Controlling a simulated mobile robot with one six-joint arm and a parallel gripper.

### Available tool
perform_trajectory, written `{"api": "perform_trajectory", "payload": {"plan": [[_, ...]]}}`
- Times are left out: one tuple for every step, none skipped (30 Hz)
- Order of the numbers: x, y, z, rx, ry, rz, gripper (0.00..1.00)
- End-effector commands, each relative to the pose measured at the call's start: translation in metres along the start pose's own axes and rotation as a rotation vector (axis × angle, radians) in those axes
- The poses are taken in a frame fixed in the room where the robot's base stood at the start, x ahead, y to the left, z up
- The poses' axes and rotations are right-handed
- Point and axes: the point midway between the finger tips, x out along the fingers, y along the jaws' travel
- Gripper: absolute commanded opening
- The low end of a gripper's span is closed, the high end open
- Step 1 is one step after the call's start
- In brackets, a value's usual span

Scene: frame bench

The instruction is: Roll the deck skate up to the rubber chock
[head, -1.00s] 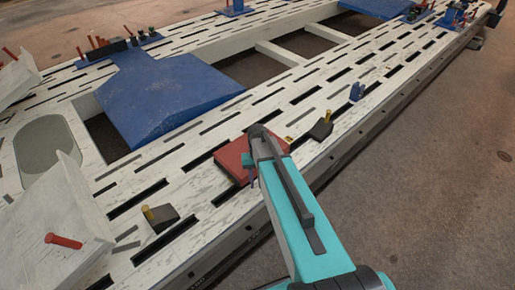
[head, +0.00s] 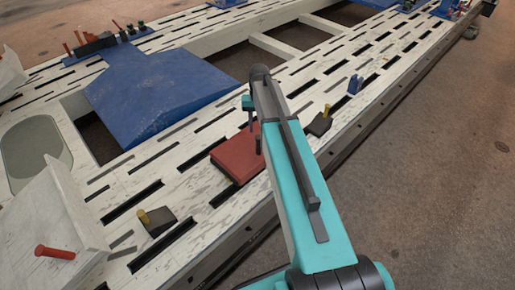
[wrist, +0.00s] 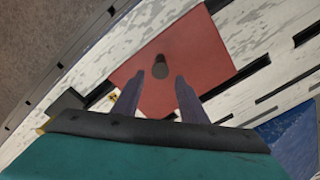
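The deck skate looks like a flat red plate (head: 232,160) on the pale slotted deck. In the wrist view the red plate (wrist: 185,45) has a short dark round post (wrist: 160,68) standing near its middle. My gripper (wrist: 156,88) is open, with a finger toward each side of the post and nothing held. In the head view my gripper (head: 254,128) is over the plate's far side, and my arm hides its right part. Two dark wedge blocks with yellow pegs could be the rubber chock: one front left (head: 160,223), one right of the plate (head: 318,125).
A blue sloped panel (head: 150,105) lies behind the plate, beside open bays in the frame. A small blue block (head: 355,85) stands farther right. A pale box-like piece with a red peg (head: 55,252) is at the front left. Long slots cut the deck.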

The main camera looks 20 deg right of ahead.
Motion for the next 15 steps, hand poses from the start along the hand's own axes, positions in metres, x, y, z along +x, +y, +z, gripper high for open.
{"api": "perform_trajectory", "payload": {"plan": [[0.000, 0.000, 0.000, -0.001, 0.000, 0.000, 0.39], [0.000, 0.000, 0.000, -0.001, 0.000, 0.000, 0.39], [0.001, -0.001, 0.000, -0.001, 0.000, 0.000, 0.39], [0.001, -0.001, 0.000, -0.001, 0.000, 0.000, 0.39], [0.002, -0.001, 0.000, -0.001, 0.000, 0.000, 0.39], [0.003, -0.001, 0.000, -0.001, -0.001, 0.000, 0.39], [0.004, -0.001, 0.000, -0.001, -0.001, 0.000, 0.39], [0.005, -0.001, 0.000, -0.002, -0.001, 0.000, 0.39], [0.007, -0.001, 0.000, -0.002, -0.001, 0.000, 0.39], [0.009, -0.001, 0.000, -0.002, -0.001, 0.000, 0.39], [0.011, -0.001, 0.000, -0.002, -0.001, 0.000, 0.39], [0.015, -0.001, 0.000, -0.002, -0.001, 0.000, 0.39], [0.018, -0.001, 0.000, -0.002, -0.001, 0.000, 0.39], [0.021, -0.001, 0.000, -0.002, -0.001, 0.000, 0.39], [0.025, -0.001, 0.001, -0.002, -0.002, 0.000, 0.39]]}}
